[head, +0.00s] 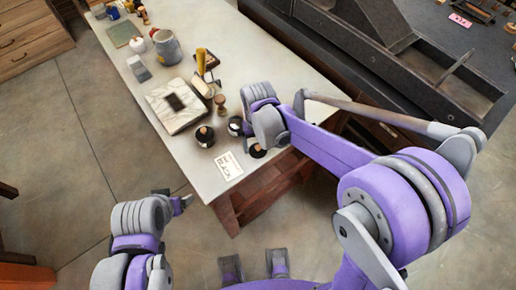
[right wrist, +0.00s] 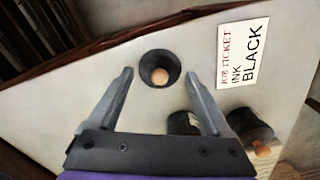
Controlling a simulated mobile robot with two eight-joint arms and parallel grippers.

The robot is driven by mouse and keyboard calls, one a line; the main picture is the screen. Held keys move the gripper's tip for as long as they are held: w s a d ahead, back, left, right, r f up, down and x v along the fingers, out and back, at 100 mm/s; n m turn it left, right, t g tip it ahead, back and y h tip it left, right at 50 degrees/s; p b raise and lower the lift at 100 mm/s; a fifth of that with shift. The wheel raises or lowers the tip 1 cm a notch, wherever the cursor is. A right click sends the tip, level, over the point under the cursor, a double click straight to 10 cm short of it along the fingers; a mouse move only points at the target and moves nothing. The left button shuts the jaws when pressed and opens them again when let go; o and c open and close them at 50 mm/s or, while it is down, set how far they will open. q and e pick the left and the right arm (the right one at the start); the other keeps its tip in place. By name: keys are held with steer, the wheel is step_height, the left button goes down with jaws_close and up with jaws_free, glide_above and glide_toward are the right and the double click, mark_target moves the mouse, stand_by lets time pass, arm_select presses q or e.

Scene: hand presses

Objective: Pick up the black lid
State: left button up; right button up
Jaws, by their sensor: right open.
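A small round black piece with a wooden knob, which looks like the black lid (right wrist: 147,62), lies on the table near its edge. It also shows in the head view (head: 257,151). My right gripper (right wrist: 160,76) is open, with its fingertips on either side of the knob as seen in the right wrist view; whether they touch the lid cannot be told. In the head view my right gripper (head: 252,138) is over the table's near right corner, partly hidden by its own wrist. My left gripper (head: 184,203) is off the table at lower left, its jaws unclear.
A dark container (head: 235,126) and another black piece with a wooden knob (head: 205,136) stand close by. A job ticket (head: 229,166) reading "INK BLACK" lies near the corner. A white slab (head: 172,118), a stamp-like tool and a grey pot (head: 167,47) stand farther back.

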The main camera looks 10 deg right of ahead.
steer(key=shift+f, duration=0.4)
jaws_close()
